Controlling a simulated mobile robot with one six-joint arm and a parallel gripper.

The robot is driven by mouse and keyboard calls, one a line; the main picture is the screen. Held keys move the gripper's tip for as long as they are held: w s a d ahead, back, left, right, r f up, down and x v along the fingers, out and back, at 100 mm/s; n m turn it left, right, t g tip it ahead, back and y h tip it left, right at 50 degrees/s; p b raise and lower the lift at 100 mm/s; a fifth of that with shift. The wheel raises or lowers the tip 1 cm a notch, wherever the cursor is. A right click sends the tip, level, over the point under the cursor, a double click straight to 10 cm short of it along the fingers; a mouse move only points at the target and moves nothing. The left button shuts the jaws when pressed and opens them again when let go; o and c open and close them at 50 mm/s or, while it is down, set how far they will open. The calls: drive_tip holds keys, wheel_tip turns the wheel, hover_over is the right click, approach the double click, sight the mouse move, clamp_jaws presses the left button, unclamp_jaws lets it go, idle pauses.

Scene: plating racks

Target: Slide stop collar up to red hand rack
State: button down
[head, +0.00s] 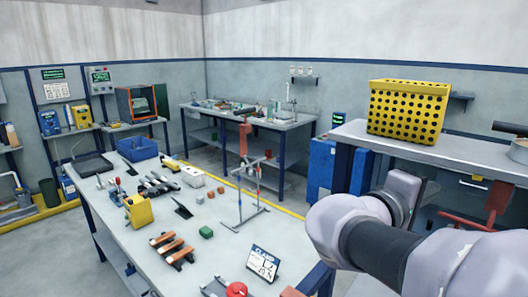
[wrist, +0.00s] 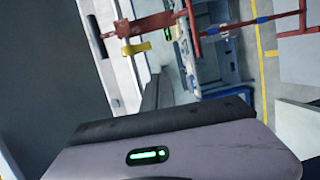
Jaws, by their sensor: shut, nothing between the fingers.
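In the wrist view a red frame (wrist: 152,24) with a long red bar crosses the top. A small yellow piece (wrist: 136,48) sits at its left end. Dark sleeve-like pieces show along the bar; I cannot tell which part is the stop collar. My gripper (wrist: 165,118) fills the bottom of that view, shut and empty, apart from the red frame; its fingertips are not clearly visible. In the head view a grey stand with red parts (head: 245,132) rises from the table, and another red frame (head: 497,201) shows at the right, partly behind my arm.
The long table (head: 225,245) holds orange-and-black tools (head: 172,248), a yellow box (head: 138,211), a small sign (head: 263,263) and a blue bin (head: 138,148). A perforated yellow crate (head: 408,110) stands on the right bench. Floor shows between the benches.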

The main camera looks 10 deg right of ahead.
drive_tip(key=w+d+r+t+b, duration=0.1)
drive_tip(key=w+d+b, duration=0.1)
drive_tip(key=d, duration=0.8)
drive_tip(key=shift+w+d+r+n, duration=0.2)
drive_tip(key=shift+d+r+n, duration=0.1)
drive_tip(key=shift+r+n, duration=0.1)
drive_tip(key=shift+f+b, duration=0.1)
drive_tip(key=shift+b, duration=0.25)
